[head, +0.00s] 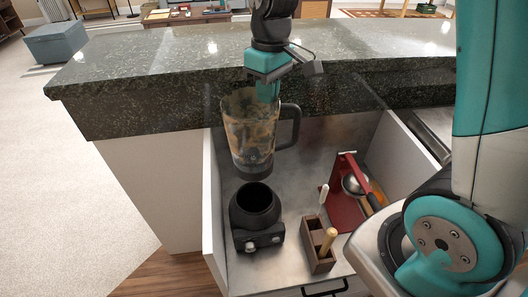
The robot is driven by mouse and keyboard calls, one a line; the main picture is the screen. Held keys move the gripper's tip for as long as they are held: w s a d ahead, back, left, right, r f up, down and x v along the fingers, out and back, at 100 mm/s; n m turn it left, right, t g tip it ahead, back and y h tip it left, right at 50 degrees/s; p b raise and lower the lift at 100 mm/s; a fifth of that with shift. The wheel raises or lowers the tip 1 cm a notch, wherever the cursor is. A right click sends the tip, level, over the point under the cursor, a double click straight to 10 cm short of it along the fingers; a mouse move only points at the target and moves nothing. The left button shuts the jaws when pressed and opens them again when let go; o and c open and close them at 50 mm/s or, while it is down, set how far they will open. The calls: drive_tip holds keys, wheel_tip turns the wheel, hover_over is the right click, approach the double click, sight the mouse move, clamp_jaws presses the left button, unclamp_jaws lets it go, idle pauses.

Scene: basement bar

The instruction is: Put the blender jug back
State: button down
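The blender jug (248,130) is clear with a brownish, mottled look, a dark bottom collar and a dark handle on its right. It is upright, in front of the counter edge. My gripper (268,92) points down at the jug's rim and appears shut on it; the fingers overlap in this view. The black blender base (256,222) stands in the open drawer, its round socket facing up and empty. The jug's bottom shows just behind and above the socket, apart from it. I cannot tell how high the jug hangs.
The drawer's metal floor (294,185) also bears a wooden holder (317,246) with upright utensils and a red rack (342,190) with a metal bowl (354,184). White walls (213,215) bound the drawer. The dark stone counter (160,80) overhangs behind.

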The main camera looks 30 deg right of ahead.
wheel_tip(320, 180, down, 14)
idle(0.4)
drive_tip(key=c, duration=1.4)
unclamp_jaws()
drive_tip(key=shift+o, duration=0.2)
wheel_tip(320, 180, up, 12)
drive_tip(key=s+a+r+y, duration=0.1)
drive_tip(key=s+a+r, duration=0.1)
drive_tip(key=s, duration=0.5)
drive_tip(key=s+a+r+n+y, duration=0.1)
drive_tip(key=s+a+r, duration=0.1)
drive_tip(key=s+a, duration=0.2)
drive_tip(key=s+a+r+y, duration=0.1)
drive_tip(key=s+a+r, duration=0.2)
drive_tip(key=s, duration=0.6)
drive_tip(key=shift+s+a+n, duration=0.3)
drive_tip(key=shift+s, duration=0.1)
